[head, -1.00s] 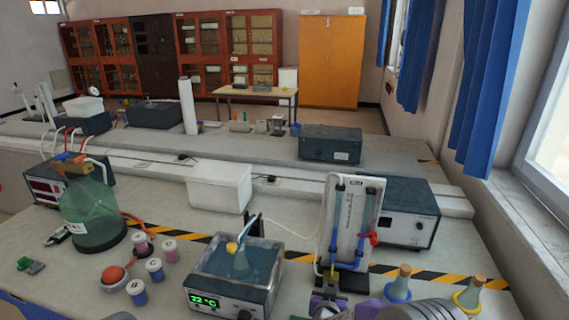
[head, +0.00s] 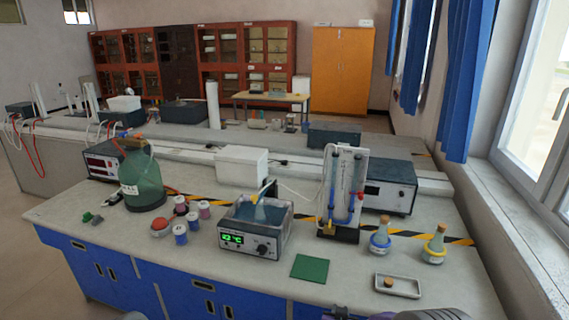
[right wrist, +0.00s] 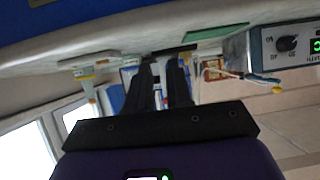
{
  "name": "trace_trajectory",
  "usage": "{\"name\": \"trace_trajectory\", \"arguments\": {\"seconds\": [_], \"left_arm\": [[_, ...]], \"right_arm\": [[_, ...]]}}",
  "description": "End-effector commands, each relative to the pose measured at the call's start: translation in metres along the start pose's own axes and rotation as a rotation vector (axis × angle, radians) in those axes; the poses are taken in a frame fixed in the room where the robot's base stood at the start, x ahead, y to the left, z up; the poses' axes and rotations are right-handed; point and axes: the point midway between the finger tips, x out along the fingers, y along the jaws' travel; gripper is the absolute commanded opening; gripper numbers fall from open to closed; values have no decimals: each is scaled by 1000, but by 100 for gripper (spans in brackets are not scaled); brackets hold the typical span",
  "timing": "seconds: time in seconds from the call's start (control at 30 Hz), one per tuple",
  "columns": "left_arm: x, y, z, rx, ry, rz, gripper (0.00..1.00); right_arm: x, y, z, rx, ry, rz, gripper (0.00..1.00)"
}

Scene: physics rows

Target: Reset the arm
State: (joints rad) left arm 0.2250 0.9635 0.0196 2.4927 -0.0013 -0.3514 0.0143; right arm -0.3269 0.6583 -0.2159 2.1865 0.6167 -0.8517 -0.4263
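The view there is upside down, with the bench edge across the top. A small grey part of my left arm (head: 133,316) shows at the bottom left of the head view. My left gripper is out of sight.
The bench holds a water bath (head: 255,243) with a flask, a green mat (head: 310,268), a small tray (head: 410,293) with a cork, a blue-ringed flask (head: 380,241), a yellow-ringed flask (head: 434,251), a U-tube stand (head: 346,185) and a green bottle (head: 143,182).

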Motion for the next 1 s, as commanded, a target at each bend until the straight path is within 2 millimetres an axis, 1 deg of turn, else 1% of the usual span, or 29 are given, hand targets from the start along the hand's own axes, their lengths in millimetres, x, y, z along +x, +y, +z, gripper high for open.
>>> {"name": "trace_trajectory", "arguments": {"seconds": [0.03,0.07,0.1,0.17,0.2,0.27,0.3,0.37,0.4,0.47,0.5,0.57,0.6,0.7,0.8,0.9,1.0], "left_arm": [[0,0,-1,0,2,0,43],[0,0,-1,0,3,0,43],[1,0,-1,0,3,0,43],[1,0,-1,1,3,0,43],[1,0,-1,1,2,0,43],[0,0,-1,1,2,0,43],[0,0,-1,1,1,0,43],[0,0,-1,0,1,0,43],[0,0,-1,0,1,0,43],[0,0,-1,0,2,0,43],[0,0,-1,0,2,0,43],[0,0,-1,0,2,0,43],[0,0,-1,0,2,0,43],[0,0,-1,0,2,0,43],[0,0,-1,0,2,0,43],[0,0,-1,0,2,0,43],[0,0,-1,0,2,0,43]], "right_arm": [[3,3,19,-4,-46,-10,20],[3,4,29,-3,-71,-20,20],[4,5,44,-4,-108,-34,20],[3,6,66,-2,-165,-54,20],[2,7,81,0,-207,-68,20],[-2,9,108,5,-278,-91,20],[-6,11,128,10,-333,-107,20],[-15,13,160,23,-425,-133,20],[-24,15,184,34,-499,-153,20],[-42,17,222,56,-621,-186,20],[-56,18,246,74,-703,-208,20],[-79,18,276,100,-815,-237,20],[-94,18,291,117,-880,-255,20],[-125,16,319,149,-1007,-292,20],[-144,15,332,168,-1080,-312,20],[-151,14,336,174,-1105,-321,20],[-151,14,336,173,-1106,-322,20]]}}
